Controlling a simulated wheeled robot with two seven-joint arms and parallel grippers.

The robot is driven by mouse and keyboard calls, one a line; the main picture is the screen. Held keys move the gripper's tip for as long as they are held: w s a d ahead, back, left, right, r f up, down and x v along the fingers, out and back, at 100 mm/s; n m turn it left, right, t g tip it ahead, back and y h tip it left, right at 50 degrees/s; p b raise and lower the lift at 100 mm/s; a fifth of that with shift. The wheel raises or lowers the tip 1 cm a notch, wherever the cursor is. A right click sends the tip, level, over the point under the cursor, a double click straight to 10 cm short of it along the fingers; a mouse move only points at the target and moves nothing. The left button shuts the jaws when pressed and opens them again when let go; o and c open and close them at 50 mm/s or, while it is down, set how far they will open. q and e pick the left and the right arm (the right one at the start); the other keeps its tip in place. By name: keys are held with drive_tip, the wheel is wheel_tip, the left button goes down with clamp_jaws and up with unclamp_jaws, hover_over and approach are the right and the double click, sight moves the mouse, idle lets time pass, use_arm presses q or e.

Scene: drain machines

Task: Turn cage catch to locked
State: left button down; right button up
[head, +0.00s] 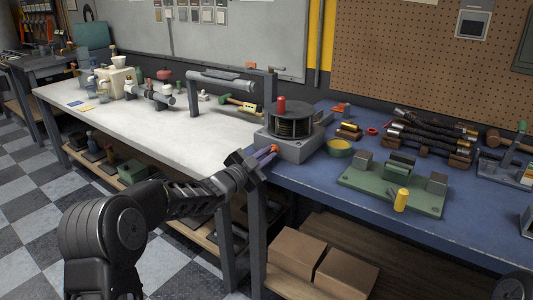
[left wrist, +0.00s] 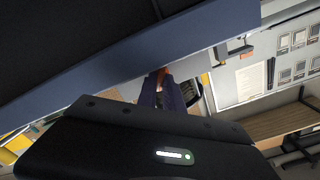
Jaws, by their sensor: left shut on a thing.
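The drain machine (head: 291,148) stands at the left front corner of the blue bench, with a grey base, a dark drum cage and a red upright knob (head: 281,104) on top. My left gripper (head: 268,152) reaches up to the front left side of its base. Its purple fingers are shut on a small orange piece (head: 274,148), seemingly the cage catch, mostly hidden by the fingers. In the left wrist view the orange piece (left wrist: 163,74) shows between the fingertips, close to the blue bench edge. The catch's exact angle cannot be told. My right gripper is not in view.
A white bench (head: 150,125) adjoins on the left. Cardboard boxes (head: 297,252) sit on the shelf below.

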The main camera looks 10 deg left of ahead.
use_arm(q)
drive_tip(key=n+p, duration=0.1)
drive_tip(key=n, duration=0.3)
drive_tip(key=shift+n, duration=0.3)
drive_tip(key=shift+n+p, duration=0.7)
drive_tip(key=shift+n, duration=0.7)
drive_tip(key=shift+f, duration=0.1)
drive_tip(key=c, duration=1.8)
unclamp_jaws()
drive_tip(key=shift+o, duration=0.2)
drive_tip(key=shift+s, duration=0.1)
drive_tip(key=v, duration=0.7)
drive_tip(key=shift+s, duration=0.35)
